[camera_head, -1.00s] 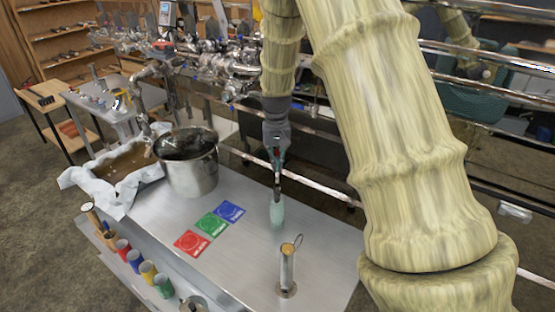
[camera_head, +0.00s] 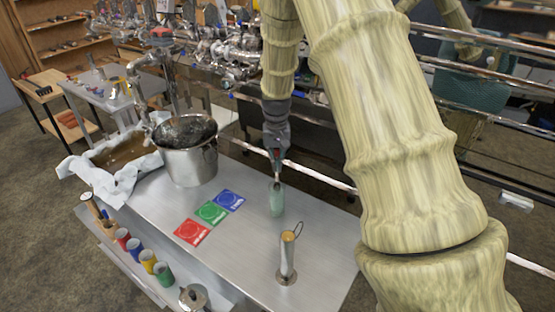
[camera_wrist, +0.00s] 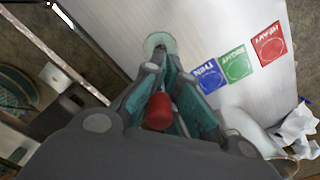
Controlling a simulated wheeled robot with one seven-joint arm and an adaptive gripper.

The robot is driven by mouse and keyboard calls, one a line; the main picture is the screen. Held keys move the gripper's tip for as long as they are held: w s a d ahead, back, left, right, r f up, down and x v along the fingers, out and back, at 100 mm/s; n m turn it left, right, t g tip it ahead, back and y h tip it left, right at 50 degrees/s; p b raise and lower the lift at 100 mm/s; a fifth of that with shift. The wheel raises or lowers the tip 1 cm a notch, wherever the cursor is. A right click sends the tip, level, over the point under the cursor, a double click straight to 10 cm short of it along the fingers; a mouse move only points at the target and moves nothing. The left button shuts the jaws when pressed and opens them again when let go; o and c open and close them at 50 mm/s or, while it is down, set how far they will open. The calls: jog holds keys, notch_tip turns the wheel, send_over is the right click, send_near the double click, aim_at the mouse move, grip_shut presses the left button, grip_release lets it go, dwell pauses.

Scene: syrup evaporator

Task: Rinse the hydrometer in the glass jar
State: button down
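The glass jar (camera_head: 277,203) is pale green and stands upright on the steel table, directly below my gripper (camera_head: 276,172). In the wrist view the jar's round rim (camera_wrist: 160,38) shows just beyond the fingertips. My gripper's teal fingers are closed around a slim thing with a red end (camera_wrist: 159,112), which I take to be the hydrometer. Its lower part is hidden by the fingers and the jar, so I cannot tell how deep it reaches into the jar.
A metal cylinder with a wire handle (camera_head: 288,258) stands at the table's front. A steel pot (camera_head: 190,165) stands at the back left. Red (camera_head: 191,232), green (camera_head: 211,212) and blue (camera_head: 230,201) cards lie left of the jar. Several coloured cups line a front shelf.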

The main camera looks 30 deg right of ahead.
aim_at(277, 181)
jog(key=shift+f+b, duration=0.9)
jog(key=shift+f, duration=2.45)
jog(key=shift+r+p, duration=0.5)
jog(key=shift+p, duration=0.05)
jog(key=shift+f, duration=0.5)
jog(key=shift+r+p, duration=0.5)
jog(key=shift+p, duration=0.05)
jog(key=shift+f, duration=0.5)
jog(key=shift+r+p, duration=0.5)
jog(key=shift+f, duration=0.5)
jog(key=shift+r, duration=0.15)
